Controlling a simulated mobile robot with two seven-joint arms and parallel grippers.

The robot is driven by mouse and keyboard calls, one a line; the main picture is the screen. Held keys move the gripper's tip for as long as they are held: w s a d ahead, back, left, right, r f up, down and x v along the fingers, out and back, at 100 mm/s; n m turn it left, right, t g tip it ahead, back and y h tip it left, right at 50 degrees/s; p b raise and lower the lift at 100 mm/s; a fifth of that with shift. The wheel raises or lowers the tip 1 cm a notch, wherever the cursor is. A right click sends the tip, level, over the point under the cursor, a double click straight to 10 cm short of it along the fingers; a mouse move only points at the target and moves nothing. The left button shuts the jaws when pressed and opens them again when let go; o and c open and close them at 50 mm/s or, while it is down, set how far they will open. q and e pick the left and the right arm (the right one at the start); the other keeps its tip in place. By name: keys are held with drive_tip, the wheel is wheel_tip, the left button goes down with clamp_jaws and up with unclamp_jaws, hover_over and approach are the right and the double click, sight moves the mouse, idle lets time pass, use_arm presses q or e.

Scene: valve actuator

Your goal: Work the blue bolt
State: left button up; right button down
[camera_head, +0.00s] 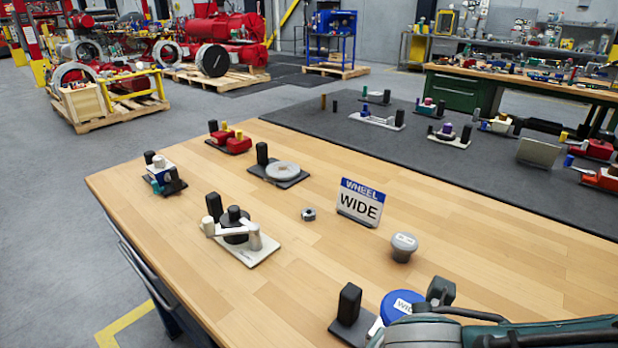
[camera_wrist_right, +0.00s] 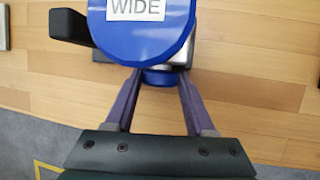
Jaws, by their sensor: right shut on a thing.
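A blue disc labelled WIDE (camera_head: 398,306) sits at the front of the table, partly covered by my right arm in the head view. In the right wrist view the disc (camera_wrist_right: 140,38) fills the top middle. A smaller round blue piece, apparently the blue bolt (camera_wrist_right: 160,79), shows just below the disc, between the fingers. My right gripper (camera_wrist_right: 158,85) is shut on this blue piece, one finger on each side. The disc hides the fingertips and part of the contact. My left gripper is in neither view.
A sign reading WHEEL WIDE (camera_head: 360,203) stands on the table beside a grey knob (camera_head: 403,246) and a small nut (camera_head: 308,214). A white-plated fixture (camera_head: 240,238) stands to the left. A black upright block (camera_head: 349,302) is next to the disc.

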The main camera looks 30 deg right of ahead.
idle(0.4)
drive_tip(key=c, duration=0.5)
unclamp_jaws()
drive_tip(key=shift+p+v, duration=1.5)
drive_tip(key=shift+v, duration=3.45)
drive_tip(key=shift+s+d, duration=0.15)
